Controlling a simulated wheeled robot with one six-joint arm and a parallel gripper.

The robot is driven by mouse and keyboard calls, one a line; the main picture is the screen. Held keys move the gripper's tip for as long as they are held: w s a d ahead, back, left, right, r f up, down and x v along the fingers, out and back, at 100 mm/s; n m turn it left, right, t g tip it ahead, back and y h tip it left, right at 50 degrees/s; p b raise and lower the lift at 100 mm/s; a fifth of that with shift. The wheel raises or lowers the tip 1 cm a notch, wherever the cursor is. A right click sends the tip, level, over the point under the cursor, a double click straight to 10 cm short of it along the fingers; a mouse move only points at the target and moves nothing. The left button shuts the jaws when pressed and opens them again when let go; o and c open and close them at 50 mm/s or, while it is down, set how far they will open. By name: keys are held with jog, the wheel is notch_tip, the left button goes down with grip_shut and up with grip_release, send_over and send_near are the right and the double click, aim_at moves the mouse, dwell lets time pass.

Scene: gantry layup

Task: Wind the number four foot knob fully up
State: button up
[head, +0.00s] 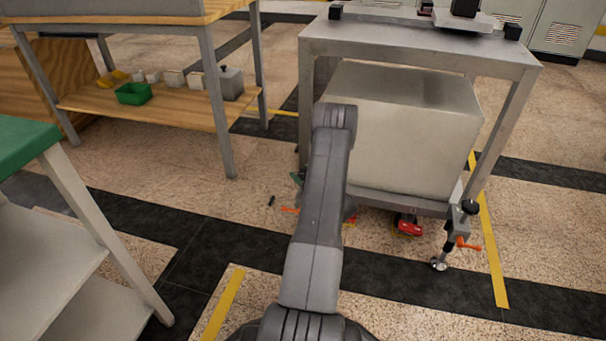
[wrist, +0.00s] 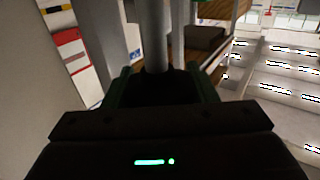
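A grey metal stand (head: 420,48) carries a large pale block on its lower shelf. At its front right corner is a foot with a black knob (head: 469,207), an orange lever (head: 468,244) and a round pad (head: 439,264) on the floor. My arm hides the front left corner and my gripper in the head view. In the wrist view my gripper (wrist: 160,82) has its two dark green fingers on either side of a dark knob-like part (wrist: 160,88), under a grey upright post (wrist: 154,35). Contact is too dark to tell. No foot number is readable.
A red part (head: 410,229) sits under the stand's front edge. A wooden workbench (head: 150,105) with a green bin (head: 133,93) stands back left. A green-topped white table (head: 25,150) is at near left.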

jog(key=o, duration=0.3)
jog(key=p+v, duration=0.4)
jog(key=v, duration=1)
jog(key=shift+a, duration=0.1)
